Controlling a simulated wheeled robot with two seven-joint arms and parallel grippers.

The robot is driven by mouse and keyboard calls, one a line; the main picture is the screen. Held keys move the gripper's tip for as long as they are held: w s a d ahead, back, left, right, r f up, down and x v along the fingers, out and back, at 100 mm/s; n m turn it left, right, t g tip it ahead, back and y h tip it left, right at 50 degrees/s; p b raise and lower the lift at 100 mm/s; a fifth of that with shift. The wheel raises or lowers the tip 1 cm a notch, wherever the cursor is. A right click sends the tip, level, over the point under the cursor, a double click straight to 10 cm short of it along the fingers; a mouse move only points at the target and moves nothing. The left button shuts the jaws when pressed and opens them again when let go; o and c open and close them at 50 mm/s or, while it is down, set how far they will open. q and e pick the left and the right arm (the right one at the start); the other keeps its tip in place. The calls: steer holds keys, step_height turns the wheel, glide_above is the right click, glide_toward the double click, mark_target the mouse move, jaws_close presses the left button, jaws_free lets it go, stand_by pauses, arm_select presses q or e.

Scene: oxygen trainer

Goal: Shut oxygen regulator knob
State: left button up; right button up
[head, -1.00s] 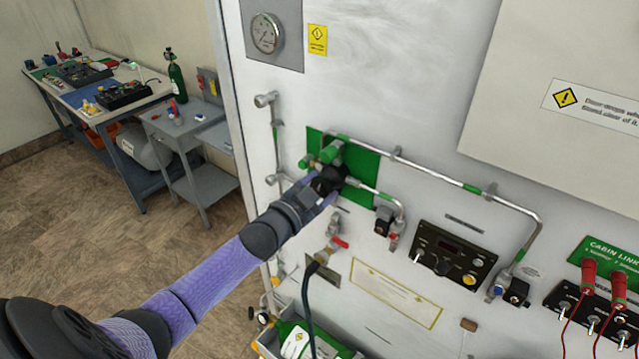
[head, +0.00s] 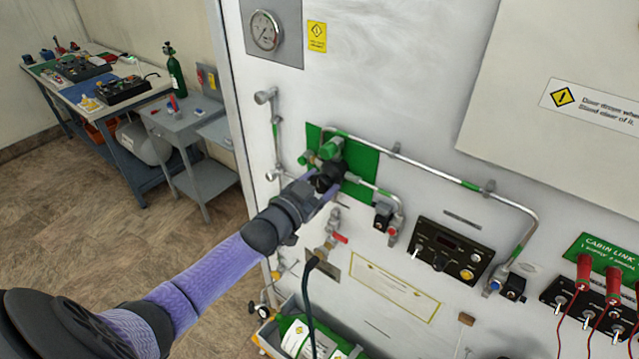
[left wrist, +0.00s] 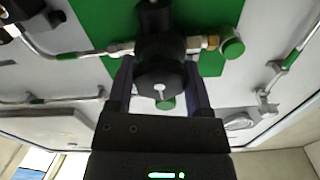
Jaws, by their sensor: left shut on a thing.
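The oxygen regulator knob (head: 328,175) is a black round knob on the regulator, in front of a green plate (head: 363,166) on the white panel. In the left wrist view the knob (left wrist: 160,82) sits between my two fingers, with a pale mark on its face. My left gripper (head: 322,186) reaches in from the lower left and is shut on the knob; the gripper also shows in the left wrist view (left wrist: 158,95). Part of the knob is hidden by the fingers in the head view. My right gripper is not in view.
Pipes (head: 440,168) run along the panel right of the regulator. A red-handled valve with a dark hose (head: 307,290) is below. A black control box (head: 445,250) and red plugs (head: 584,272) are at the right. A gauge (head: 264,31) is above. A workbench (head: 100,85) stands at the left.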

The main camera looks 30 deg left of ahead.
arm_select(q)
steer(key=shift+f, duration=0.1)
steer(key=o, duration=1.3)
steer(key=s, duration=1)
steer(key=shift+a, duration=0.4)
